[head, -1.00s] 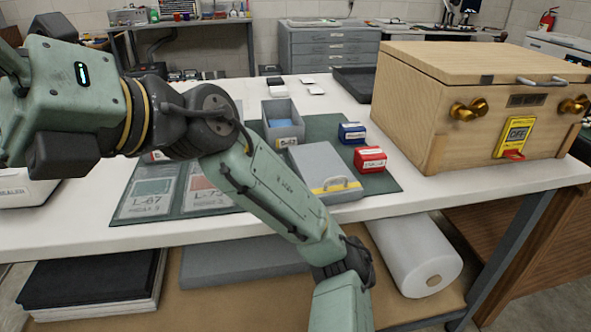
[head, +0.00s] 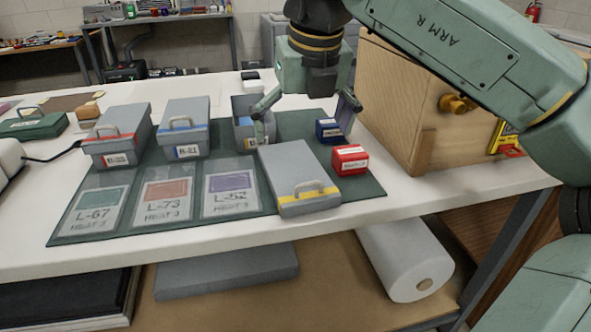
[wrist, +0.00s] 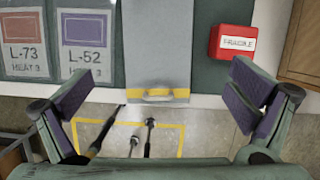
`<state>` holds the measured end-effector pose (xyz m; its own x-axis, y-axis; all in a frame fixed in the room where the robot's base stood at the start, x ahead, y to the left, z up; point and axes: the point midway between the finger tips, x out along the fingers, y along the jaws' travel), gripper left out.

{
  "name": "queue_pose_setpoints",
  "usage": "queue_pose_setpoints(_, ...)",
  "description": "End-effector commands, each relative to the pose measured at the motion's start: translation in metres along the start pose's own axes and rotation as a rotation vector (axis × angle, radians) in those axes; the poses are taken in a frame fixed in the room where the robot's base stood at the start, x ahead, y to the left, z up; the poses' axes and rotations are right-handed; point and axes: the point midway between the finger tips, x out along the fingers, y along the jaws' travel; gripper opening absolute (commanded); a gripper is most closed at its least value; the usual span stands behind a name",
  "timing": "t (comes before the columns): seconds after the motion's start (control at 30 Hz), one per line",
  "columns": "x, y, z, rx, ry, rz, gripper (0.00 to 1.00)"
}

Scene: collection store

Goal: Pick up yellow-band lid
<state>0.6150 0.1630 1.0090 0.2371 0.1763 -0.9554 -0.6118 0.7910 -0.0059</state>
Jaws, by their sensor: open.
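The yellow-band lid (head: 291,168) is a flat grey piece with a yellow stripe and a pale handle at its front end. It lies on the dark green mat (head: 372,187) near the table's front edge. In the wrist view the lid (wrist: 158,52) is at top centre, its handle toward the gripper. My gripper (head: 305,112) is open and empty, pointing down above the mat. In the head view it overlaps the open grey box (head: 242,108) behind the lid. In the wrist view the fingers of my gripper (wrist: 165,97) are spread either side of the handle's line, apart from it.
A red FRAGILE block (head: 350,160) and a blue block (head: 328,131) stand right of the lid. Two lidded grey boxes, red-banded (head: 117,132) and blue-banded (head: 184,125), stand left. Printed cards (head: 231,192) lie left of the lid. A wooden crate (head: 392,110) stands right.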

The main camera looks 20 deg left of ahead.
Motion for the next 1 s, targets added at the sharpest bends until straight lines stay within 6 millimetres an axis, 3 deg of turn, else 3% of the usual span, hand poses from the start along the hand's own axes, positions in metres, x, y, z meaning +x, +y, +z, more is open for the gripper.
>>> queue_pose_setpoints(0.2, 0.036, 0.002, 0.000, -0.005, 0.002, 0.007, 1.00)
queue_pose_setpoints(0.6, 0.086, 0.003, 0.004, -0.006, 0.002, 0.009, 1.00)
queue_pose_setpoints(0.73, 0.095, 0.003, 0.004, -0.006, -0.001, 0.009, 1.00)
queue_pose_setpoints(1.0, 0.097, 0.003, 0.004, -0.006, -0.001, 0.008, 0.97)
